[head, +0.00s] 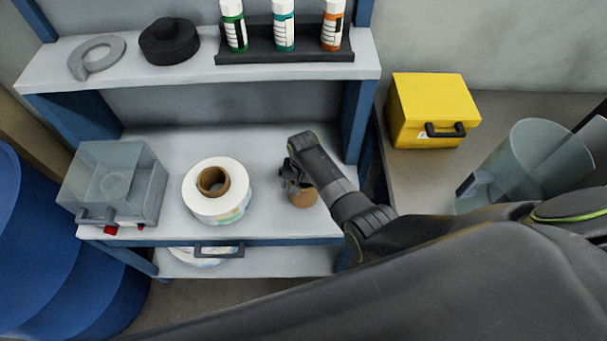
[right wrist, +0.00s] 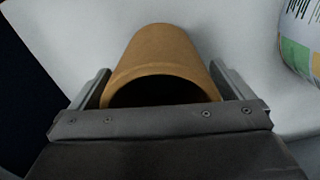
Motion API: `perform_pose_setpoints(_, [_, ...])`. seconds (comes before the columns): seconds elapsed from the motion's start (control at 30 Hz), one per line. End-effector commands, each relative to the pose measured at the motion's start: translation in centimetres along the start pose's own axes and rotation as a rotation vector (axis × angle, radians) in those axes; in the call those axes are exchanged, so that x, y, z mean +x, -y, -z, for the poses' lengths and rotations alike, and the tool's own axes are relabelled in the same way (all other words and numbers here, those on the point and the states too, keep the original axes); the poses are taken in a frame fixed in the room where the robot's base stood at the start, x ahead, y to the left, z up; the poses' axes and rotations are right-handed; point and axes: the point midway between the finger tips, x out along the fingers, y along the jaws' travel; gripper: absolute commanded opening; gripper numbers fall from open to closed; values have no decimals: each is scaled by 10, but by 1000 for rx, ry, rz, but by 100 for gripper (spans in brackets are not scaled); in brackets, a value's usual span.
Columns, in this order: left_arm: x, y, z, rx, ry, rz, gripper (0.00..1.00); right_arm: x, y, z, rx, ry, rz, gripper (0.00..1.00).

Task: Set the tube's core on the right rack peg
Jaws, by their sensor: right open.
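A brown cardboard core (head: 303,197) is on the white shelf surface, partly hidden by my right gripper (head: 290,174). In the right wrist view the core (right wrist: 162,55) lies between the two fingers, with its dark open end facing the gripper. The fingers stand one on each side of it, and the right gripper is open. Whether either finger touches the core cannot be told. My left gripper is not in view. I cannot make out a rack peg in either view.
A white label roll (head: 232,206) with a brown centre stands left of the core. A clear box (head: 112,185) is at far left. An upper shelf (head: 205,71) holds bottles in a black rack (head: 285,57). A yellow box (head: 430,101) and clear bin (head: 530,165) are right.

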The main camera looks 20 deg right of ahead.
Motion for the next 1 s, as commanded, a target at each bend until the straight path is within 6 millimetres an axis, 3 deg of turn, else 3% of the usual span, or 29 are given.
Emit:
perform_pose_setpoints(0.27, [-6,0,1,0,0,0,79,-35,0,0,0,-3,3,100])
perform_pose_setpoints(0.8, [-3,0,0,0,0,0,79,-138,1,0,0,-3,3,100])
perform_pose_setpoints(1.0, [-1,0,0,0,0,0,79,-164,1,0,0,-2,2,100])
